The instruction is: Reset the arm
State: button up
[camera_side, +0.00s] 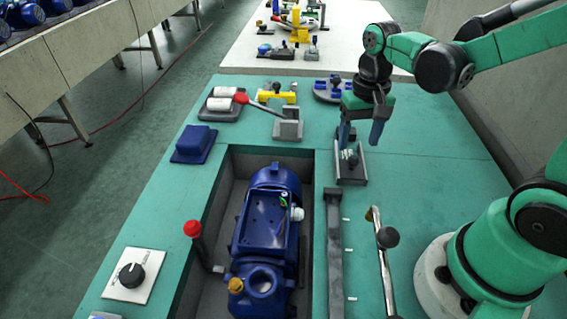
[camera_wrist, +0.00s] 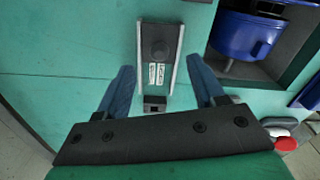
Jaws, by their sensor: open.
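My gripper (camera_side: 361,138) is open, with its two blue fingers pointing down over the green bench. In the wrist view my gripper (camera_wrist: 160,72) shows its fingers wide apart, one on each side of a small grey fixture (camera_wrist: 175,50). The same fixture (camera_side: 351,177) lies on the bench below the fingers in the side view. It holds a dark round knob and small light parts. Nothing shows between the fingertips. I cannot tell exactly how high the fingertips are above the fixture.
A blue pump (camera_side: 265,230) sits in a recess left of the gripper. A red-knobbed lever (camera_side: 194,230), a black-knobbed lever (camera_side: 387,240) and a yellow clamp (camera_side: 276,93) stand up nearby. A blue block (camera_side: 195,144) lies left. The bench right of the fixture is clear.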

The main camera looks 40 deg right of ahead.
jog(key=shift+r, duration=0.1)
jog(key=a+r+n+t, duration=0.4)
jog(key=r+n+t, duration=0.1)
jog(key=n+t, duration=0.1)
jog(key=shift+a+r+t, duration=0.3)
jog(key=shift+r+t, duration=0.1)
jog(key=shift+t, duration=0.2)
jog(key=shift+s, duration=0.1)
dwell(1.6)
